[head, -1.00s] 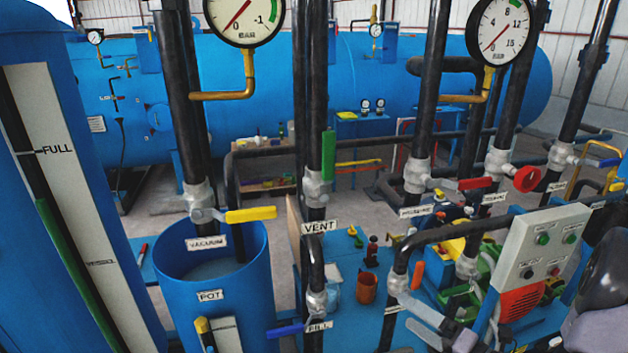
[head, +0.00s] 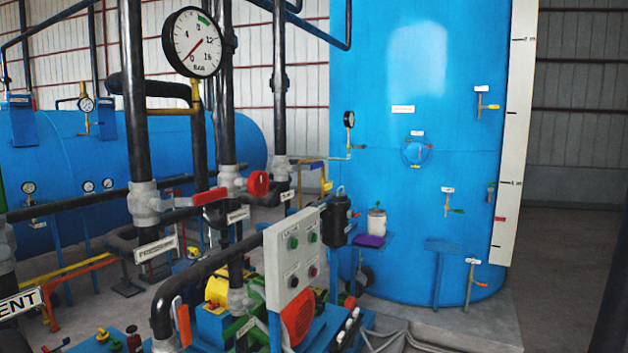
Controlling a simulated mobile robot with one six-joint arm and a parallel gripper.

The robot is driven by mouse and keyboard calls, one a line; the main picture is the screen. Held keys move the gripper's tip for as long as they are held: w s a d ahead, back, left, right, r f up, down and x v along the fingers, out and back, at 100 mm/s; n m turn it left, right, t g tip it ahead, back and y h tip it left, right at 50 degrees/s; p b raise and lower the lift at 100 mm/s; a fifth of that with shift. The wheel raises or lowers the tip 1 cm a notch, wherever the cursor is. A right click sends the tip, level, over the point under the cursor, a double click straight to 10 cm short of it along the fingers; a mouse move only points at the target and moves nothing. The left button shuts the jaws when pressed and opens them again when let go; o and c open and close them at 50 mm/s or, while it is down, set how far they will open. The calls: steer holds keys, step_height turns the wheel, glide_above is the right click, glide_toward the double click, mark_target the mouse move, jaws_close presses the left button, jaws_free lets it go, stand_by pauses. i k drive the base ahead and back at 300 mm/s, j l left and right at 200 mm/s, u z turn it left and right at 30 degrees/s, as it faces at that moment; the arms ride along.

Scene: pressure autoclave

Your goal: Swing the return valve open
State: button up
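No label that I can read says return, so I cannot tell which valve is the return valve. A red lever (head: 210,196) sits on a grey valve body (head: 146,203) above a label that seems to read pressure (head: 156,248). A red round knob (head: 258,184) is on the pipe beside it. Yellow (head: 327,185), orange (head: 184,325) and green (head: 245,327) handles show on other pipes. Several small valves, one with a yellow handle (head: 489,107), are on the tall blue tank (head: 375,100). My gripper is not in view.
A grey control box (head: 293,258) with buttons stands over pump equipment at the lower middle. A round gauge (head: 192,42) hangs above the pipes. A blue horizontal vessel (head: 70,170) lies behind. The floor right of the tall tank (head: 565,280) looks clear.

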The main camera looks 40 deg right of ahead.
mark_target(319, 164)
steer(key=z, duration=1.3)
